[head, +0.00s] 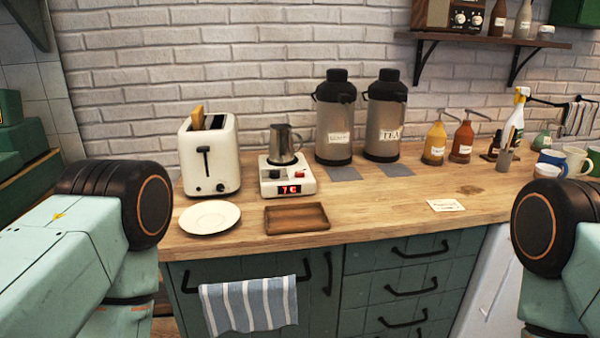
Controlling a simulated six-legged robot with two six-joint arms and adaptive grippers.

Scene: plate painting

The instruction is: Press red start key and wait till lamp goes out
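A small white heating device (287,189) stands on the wooden counter right of the toaster. A metal jug (281,143) sits on top of it. Its front has a lit red display (289,189) that seems to read "7C". A small red key (300,174) shows on the upper right of its front, with a dark knob (274,174) to the left. I cannot make out a separate lamp at this size. Only upper parts of my two arms show at the left and right edges. Neither gripper is in view, and nothing of mine touches the device.
A white toaster (209,158) with bread stands left of the device. A white plate (210,217) and an empty wooden tray (297,218) lie in front. Two large flasks (335,120) (385,118) stand behind right. The counter's right-middle (400,215) is mostly clear.

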